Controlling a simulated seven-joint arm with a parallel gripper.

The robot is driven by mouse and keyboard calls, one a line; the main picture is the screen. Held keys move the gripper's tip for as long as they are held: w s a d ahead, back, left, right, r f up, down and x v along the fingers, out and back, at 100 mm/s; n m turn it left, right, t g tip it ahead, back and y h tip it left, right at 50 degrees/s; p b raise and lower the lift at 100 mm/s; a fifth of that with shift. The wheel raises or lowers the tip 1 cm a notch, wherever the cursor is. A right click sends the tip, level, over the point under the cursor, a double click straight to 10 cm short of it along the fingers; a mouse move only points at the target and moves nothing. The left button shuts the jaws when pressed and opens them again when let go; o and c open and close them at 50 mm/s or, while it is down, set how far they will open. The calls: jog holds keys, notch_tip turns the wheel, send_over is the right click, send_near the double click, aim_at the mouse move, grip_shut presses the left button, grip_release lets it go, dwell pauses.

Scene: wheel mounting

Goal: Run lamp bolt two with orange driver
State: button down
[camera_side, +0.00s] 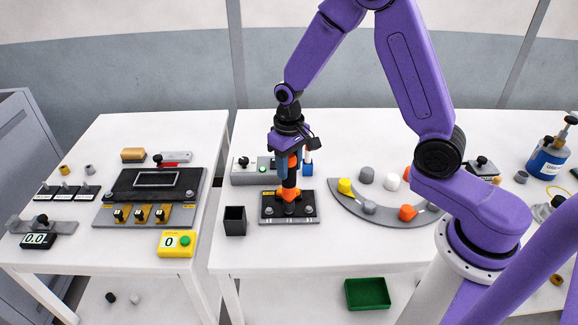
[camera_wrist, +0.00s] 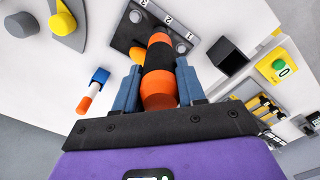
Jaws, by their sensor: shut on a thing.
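My gripper (camera_side: 288,168) is shut on the orange driver (camera_side: 289,194), which is orange and black and stands upright with its lower end over the middle of the dark lamp plate (camera_side: 311,219). In the wrist view the blue fingers (camera_wrist: 160,84) clasp the driver (camera_wrist: 158,97) from both sides. A silver bolt (camera_side: 268,211) shows at the plate's left and another bolt (camera_side: 309,210) at its right. The plate (camera_wrist: 122,38) carries the numbers 1, 2 and 3 in the wrist view. The middle bolt place is hidden by the driver; I cannot tell whether the tip touches a bolt.
A black open box (camera_side: 235,220) stands left of the plate. A grey curved rack (camera_side: 345,205) with coloured knobs lies to the right. A grey block with buttons (camera_side: 246,177) and a blue-and-white item (camera_side: 308,166) are behind. The table front is clear.

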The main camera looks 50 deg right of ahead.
jog(key=shift+r, duration=3.05)
